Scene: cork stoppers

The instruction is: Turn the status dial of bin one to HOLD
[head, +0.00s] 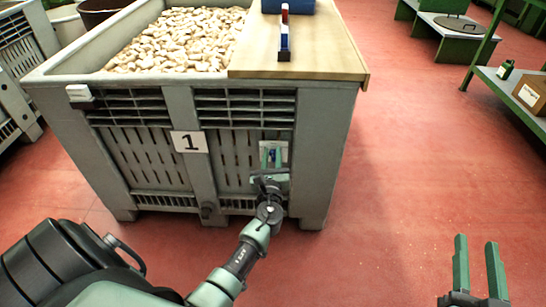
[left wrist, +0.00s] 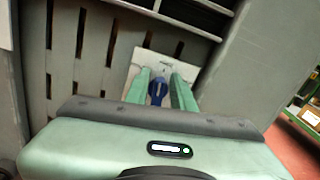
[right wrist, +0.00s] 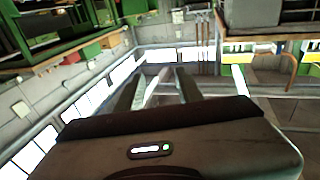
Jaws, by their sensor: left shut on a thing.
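Bin one (head: 180,108) is a grey slatted crate full of cork stoppers, with a "1" label (head: 190,142) on its front. The status dial has a blue knob (left wrist: 157,90) on a pale plate (left wrist: 141,60), low on the right of the bin's front. My left gripper (head: 271,156) is at the dial, its green fingers closed on both sides of the knob. The gripper hides much of the plate in the head view, and I cannot read its lettering. My right gripper (head: 479,266) is open and empty over the floor at the lower right.
A wooden board (head: 320,55) lies across the bin's right top, with a blue box (head: 288,6) and a small red, white and blue object (head: 285,38) on it. A green shelf (head: 510,85) stands at the right. Red floor right of the bin is clear.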

